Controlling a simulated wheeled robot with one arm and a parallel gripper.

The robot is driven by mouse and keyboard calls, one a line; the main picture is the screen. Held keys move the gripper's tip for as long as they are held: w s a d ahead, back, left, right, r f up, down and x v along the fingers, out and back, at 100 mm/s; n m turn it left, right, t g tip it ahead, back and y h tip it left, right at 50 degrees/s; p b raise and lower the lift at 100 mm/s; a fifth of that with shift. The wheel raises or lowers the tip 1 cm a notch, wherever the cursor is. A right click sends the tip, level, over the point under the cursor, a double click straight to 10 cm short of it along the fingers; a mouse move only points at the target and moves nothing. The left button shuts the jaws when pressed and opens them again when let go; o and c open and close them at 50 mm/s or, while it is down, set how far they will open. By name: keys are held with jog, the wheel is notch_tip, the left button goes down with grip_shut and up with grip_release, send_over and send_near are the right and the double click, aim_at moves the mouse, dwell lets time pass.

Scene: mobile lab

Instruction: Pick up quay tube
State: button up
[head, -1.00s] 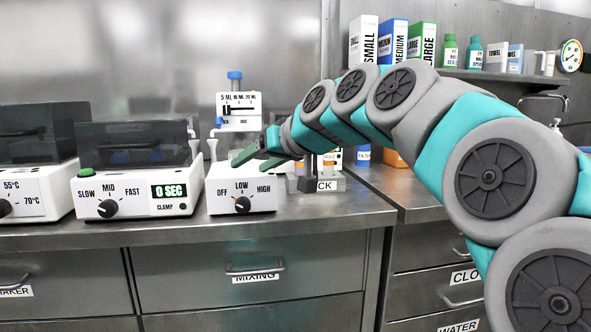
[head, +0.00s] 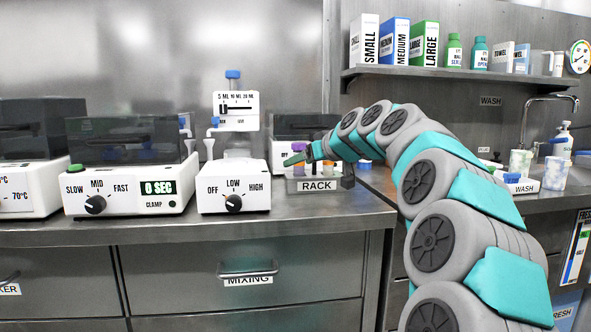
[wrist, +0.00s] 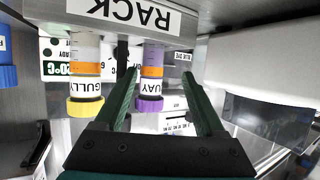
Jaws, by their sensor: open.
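The quay tube (wrist: 150,86) has a purple cap, an orange band and a white label of which "UAY" shows. It stands in the rack (wrist: 125,14), which the upside-down wrist view shows at the top. In the head view the quay tube (head: 299,169) is partly covered by my gripper (head: 292,159). In the wrist view my gripper (wrist: 160,70) is open, with the tube between its fingers, closer to the left one. The left finger hides the label's edge. I cannot tell whether it touches the tube.
The yellow-capped gully tube (wrist: 85,88) stands close beside the left finger. A blue-capped tube (wrist: 6,76) is farther left. The mixing device with the OFF–LOW–HIGH dial (head: 233,188) stands left of the rack (head: 318,185). A sink area with beakers (head: 520,160) is at right.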

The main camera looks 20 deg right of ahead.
aim_at(291, 174)
jog(key=shift+x, duration=3.1)
jog(key=shift+d, duration=0.15)
grip_shut()
